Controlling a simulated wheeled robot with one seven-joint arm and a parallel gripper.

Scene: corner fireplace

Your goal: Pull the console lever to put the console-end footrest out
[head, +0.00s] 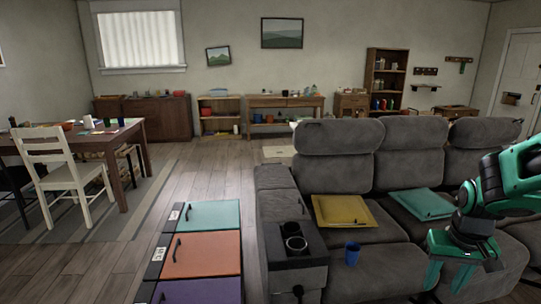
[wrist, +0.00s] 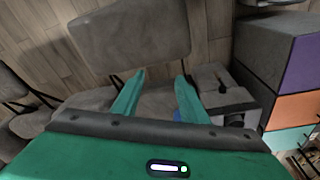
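The grey sofa's console (head: 292,245) stands at its left end, with two cup holders. A small black knob, probably the lever (head: 298,291), shows at its front near the bottom edge. In the wrist view the console (wrist: 238,100) is right of my fingers, with a dark lever-like part (wrist: 222,86). A grey padded panel, seemingly the console-end footrest (wrist: 135,40), stands forward of the seat on thin dark bars. My gripper (head: 450,275) is right of the console, apart from it, above the sofa. Its fingers (wrist: 158,85) are spread, with nothing held.
A blue cup (head: 352,253) stands on the console-end seat by a yellow cushion (head: 342,211). A teal cushion (head: 420,204) lies further right. A cabinet with teal, orange and purple panels (head: 202,254) stands left of the console. Floor (head: 180,180) is free behind it.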

